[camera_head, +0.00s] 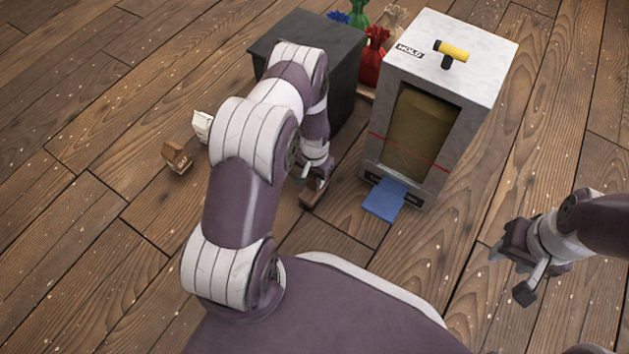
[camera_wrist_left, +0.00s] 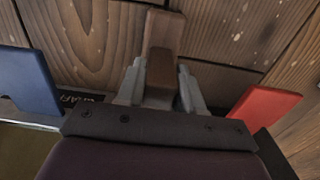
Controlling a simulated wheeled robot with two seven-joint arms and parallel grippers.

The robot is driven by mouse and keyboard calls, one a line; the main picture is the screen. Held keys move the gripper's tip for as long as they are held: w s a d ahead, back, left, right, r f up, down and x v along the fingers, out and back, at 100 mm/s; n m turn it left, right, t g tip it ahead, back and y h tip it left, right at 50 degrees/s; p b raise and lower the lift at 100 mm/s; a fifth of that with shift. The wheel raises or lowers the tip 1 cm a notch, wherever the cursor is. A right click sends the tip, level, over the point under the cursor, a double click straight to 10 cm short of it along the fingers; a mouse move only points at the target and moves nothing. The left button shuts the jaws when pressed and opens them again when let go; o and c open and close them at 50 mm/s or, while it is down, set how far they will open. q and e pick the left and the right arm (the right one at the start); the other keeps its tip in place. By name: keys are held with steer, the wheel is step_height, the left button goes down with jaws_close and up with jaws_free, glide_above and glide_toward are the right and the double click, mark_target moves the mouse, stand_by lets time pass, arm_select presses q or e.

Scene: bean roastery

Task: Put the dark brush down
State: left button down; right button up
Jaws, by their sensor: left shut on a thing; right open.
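My left gripper (camera_head: 314,176) is shut on the dark brush (camera_head: 312,194), a brown block-like piece, just left of the grey machine's front. In the left wrist view the brush (camera_wrist_left: 163,40) stands out between the two grey fingers of the gripper (camera_wrist_left: 160,88). Its lower part is hidden by the gripper. I cannot tell whether the brush touches the wooden surface. My right gripper (camera_head: 517,272) is open and empty at the right.
The grey machine (camera_head: 478,87) has a yellow-handled lever (camera_head: 453,51) and a blue flap (camera_head: 385,200). A red panel (camera_wrist_left: 264,106) shows in the left wrist view. The left foreground is clear.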

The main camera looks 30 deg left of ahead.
arm_select(q)
steer(key=shift+r, duration=0.15)
steer(key=c, duration=0.7)
jaws_free()
